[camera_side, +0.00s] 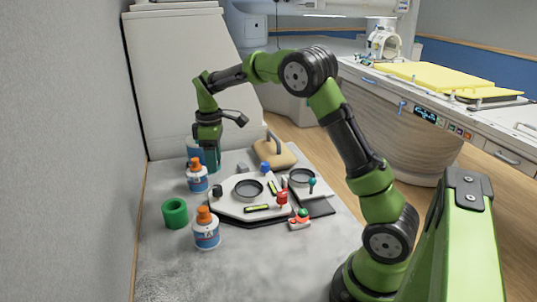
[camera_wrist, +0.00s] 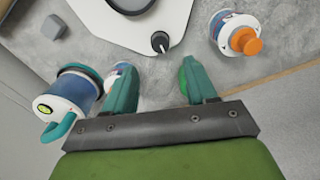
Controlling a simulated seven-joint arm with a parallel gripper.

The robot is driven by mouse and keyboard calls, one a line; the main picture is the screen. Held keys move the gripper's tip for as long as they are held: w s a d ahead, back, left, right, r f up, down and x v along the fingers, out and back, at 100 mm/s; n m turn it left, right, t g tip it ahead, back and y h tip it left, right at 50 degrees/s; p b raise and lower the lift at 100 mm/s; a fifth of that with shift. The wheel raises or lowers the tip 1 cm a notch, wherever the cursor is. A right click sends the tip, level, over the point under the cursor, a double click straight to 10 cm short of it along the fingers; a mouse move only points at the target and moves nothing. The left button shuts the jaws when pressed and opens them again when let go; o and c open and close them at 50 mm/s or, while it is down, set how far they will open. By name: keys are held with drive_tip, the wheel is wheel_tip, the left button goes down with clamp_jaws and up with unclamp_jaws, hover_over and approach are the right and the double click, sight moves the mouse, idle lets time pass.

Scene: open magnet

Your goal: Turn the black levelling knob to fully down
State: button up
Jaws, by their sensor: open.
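The black levelling knob (camera_side: 218,190) stands at the left corner of a white plate (camera_side: 235,207) with a dark round ring on it. In the wrist view the knob (camera_wrist: 159,41) shows a light pointer line on its top and sits beyond the fingertips, roughly centred between them. My gripper (camera_side: 212,163) hangs pointing down behind and above the knob, apart from it. In the wrist view its two teal fingers (camera_wrist: 160,73) are spread wide with nothing held between them. The plate also carries a blue knob (camera_side: 265,168), a red knob (camera_side: 282,202) and yellow-green level vials (camera_side: 257,208).
A teal-and-white container (camera_wrist: 72,95) is beside my left finger in the wrist view. The wall is close on the left. The front of the table is clear.

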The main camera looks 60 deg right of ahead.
sight(217, 187)
wheel_tip(217, 187, down, 9)
drive_tip(key=shift+f, duration=0.2)
drive_tip(key=shift+c, duration=0.5)
clamp_jaws()
